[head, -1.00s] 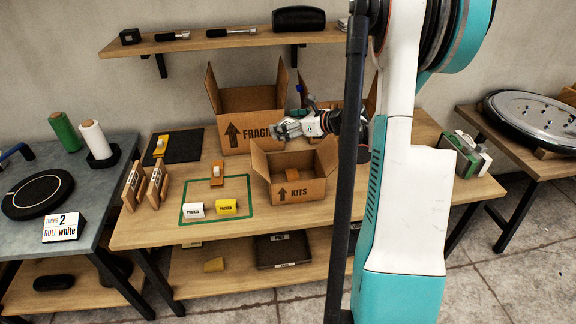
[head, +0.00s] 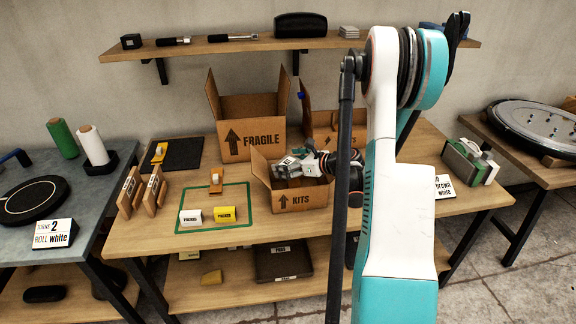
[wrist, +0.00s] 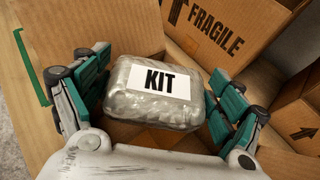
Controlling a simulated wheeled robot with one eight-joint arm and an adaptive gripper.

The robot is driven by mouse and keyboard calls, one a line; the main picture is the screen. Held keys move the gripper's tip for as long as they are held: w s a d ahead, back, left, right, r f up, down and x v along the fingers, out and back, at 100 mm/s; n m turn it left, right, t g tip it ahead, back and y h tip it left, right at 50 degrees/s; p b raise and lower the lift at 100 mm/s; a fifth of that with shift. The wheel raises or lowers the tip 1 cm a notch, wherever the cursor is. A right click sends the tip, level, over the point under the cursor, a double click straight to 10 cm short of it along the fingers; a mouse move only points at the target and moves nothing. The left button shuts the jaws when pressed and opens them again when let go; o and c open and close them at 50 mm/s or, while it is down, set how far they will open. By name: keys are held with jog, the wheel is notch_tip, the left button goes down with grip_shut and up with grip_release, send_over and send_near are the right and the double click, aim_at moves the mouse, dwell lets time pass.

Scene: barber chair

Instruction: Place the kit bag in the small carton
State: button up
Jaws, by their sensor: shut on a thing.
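The small carton (head: 300,200), a brown open box marked KITS, stands on the wooden workbench in the head view. My gripper (head: 291,167) reaches into its open top from the right. In the wrist view the kit bag (wrist: 155,100), a silvery wrapped pack with a white KIT label, sits between the green-padded fingers of my gripper (wrist: 157,98), which is shut on it. Cardboard of the small carton (wrist: 75,28) surrounds the bag in that view. Whether the bag touches the carton's floor is hidden.
A taller FRAGILE carton (head: 250,135) stands right behind, and another open carton (head: 330,125) is behind to the right. A white pack (head: 190,217) and yellow pack (head: 225,214) lie inside a green outline left of the small carton. A shelf (head: 230,43) runs above.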

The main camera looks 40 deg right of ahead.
jog(key=shift+f+b, duration=0.3)
jog(key=shift+b, duration=0.05)
jog(key=shift+f, duration=0.25)
jog(key=o, duration=1)
jog(key=shift+o, duration=0.2)
jog(key=shift+r, duration=0.5)
jog(key=p+v, duration=0.4)
jog(key=v, duration=0.8)
jog(key=shift+s+r, duration=0.1)
